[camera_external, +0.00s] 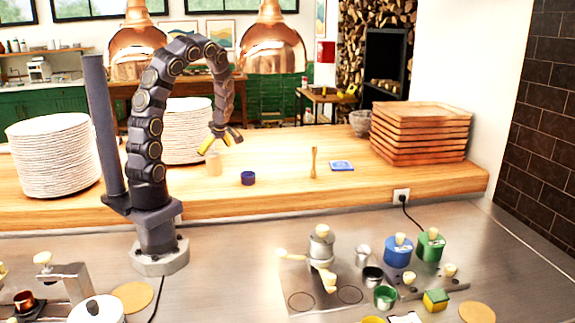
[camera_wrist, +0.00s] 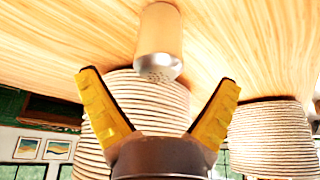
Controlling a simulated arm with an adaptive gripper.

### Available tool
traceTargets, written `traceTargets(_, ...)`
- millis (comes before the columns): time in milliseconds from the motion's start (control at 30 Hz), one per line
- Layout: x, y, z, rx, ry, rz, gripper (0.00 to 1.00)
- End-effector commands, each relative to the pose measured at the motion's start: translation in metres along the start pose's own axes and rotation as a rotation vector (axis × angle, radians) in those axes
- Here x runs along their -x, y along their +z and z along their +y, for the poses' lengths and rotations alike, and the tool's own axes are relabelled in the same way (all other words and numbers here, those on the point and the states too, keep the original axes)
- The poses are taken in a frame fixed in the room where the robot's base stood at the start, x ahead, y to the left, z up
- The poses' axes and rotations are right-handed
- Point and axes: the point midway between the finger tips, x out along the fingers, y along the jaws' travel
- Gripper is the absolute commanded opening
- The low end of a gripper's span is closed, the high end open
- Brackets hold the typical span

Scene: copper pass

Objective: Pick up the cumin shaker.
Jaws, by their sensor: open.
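A tan, slightly see-through shaker with a perforated top, seemingly the cumin shaker (camera_external: 213,164), stands upright on the wooden counter (camera_external: 335,193) in front of a plate stack. I cannot read any label on it. In the wrist view, which looks upside down, the shaker (camera_wrist: 159,35) is centred, its holed top towards my gripper (camera_wrist: 158,77). The two yellow fingers are spread wide with nothing between them. In the external view my gripper (camera_external: 220,142) hangs just above the shaker, apart from it as far as I can tell.
Plate stacks (camera_external: 187,130) (camera_external: 53,155) stand behind and left. A small dark blue pot (camera_external: 248,178), a wooden pestle-like tool (camera_external: 313,162) and a blue box (camera_external: 341,165) lie to the right, then stacked wooden trays (camera_external: 420,133). Copper lamps (camera_external: 271,45) hang above.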

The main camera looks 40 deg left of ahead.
Motion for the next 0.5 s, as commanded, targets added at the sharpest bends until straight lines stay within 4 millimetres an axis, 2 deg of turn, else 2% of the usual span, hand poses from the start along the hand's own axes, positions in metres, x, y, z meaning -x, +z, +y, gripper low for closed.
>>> traceTargets(200, -0.034, -0.002, 0.0, 0.0, -0.006, -0.002, 0.93)
traceTargets(467, -0.039, -0.002, 0.001, -0.001, -0.001, -0.001, 0.93)
traceTargets(500, -0.038, -0.002, 0.001, -0.001, -0.001, -0.001, 0.81)
